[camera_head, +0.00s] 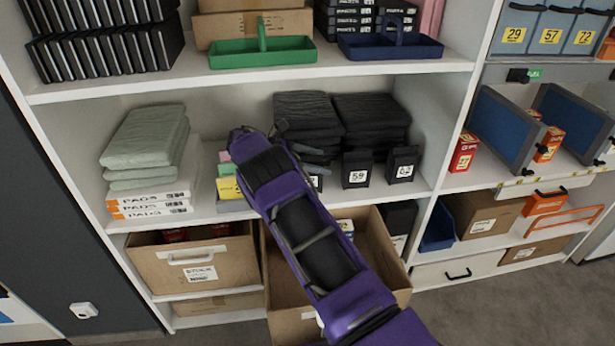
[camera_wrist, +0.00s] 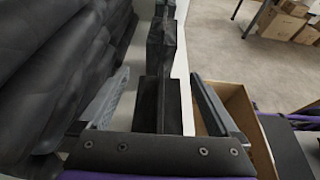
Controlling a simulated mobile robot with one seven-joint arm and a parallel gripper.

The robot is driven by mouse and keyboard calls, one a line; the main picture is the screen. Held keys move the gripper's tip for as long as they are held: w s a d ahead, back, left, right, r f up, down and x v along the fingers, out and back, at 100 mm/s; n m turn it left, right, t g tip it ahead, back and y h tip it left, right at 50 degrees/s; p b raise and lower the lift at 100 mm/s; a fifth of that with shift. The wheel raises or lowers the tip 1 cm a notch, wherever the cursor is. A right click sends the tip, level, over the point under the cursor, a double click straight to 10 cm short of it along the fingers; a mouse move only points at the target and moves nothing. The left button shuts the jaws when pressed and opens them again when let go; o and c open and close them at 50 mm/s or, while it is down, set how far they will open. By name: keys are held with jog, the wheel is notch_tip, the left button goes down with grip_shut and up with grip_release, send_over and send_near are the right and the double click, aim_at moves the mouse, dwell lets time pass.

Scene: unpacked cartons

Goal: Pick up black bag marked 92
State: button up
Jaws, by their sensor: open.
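Several small black bags stand in a row on the middle shelf in the head view. One is marked 59 (camera_head: 357,170), and another (camera_head: 403,165) at its right has a number I cannot read surely. A third bag (camera_head: 315,178) is mostly behind my arm, its label only partly showing; I cannot read 92 on any. In the wrist view my gripper (camera_wrist: 158,76) is open, its fingers on either side of a near black bag (camera_wrist: 157,103). Gaps show between the bag and both fingers. Its label is out of sight, and more black bags (camera_wrist: 162,42) stand beyond it.
Folded black stacks (camera_head: 308,112) lie behind the bags and close on the left in the wrist view (camera_wrist: 50,80). The white shelf edge (camera_head: 420,190) runs in front. An open carton (camera_head: 285,285) is below. Green pads (camera_head: 145,140) lie at left.

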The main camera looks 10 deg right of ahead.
grip_shut()
dwell(0.4)
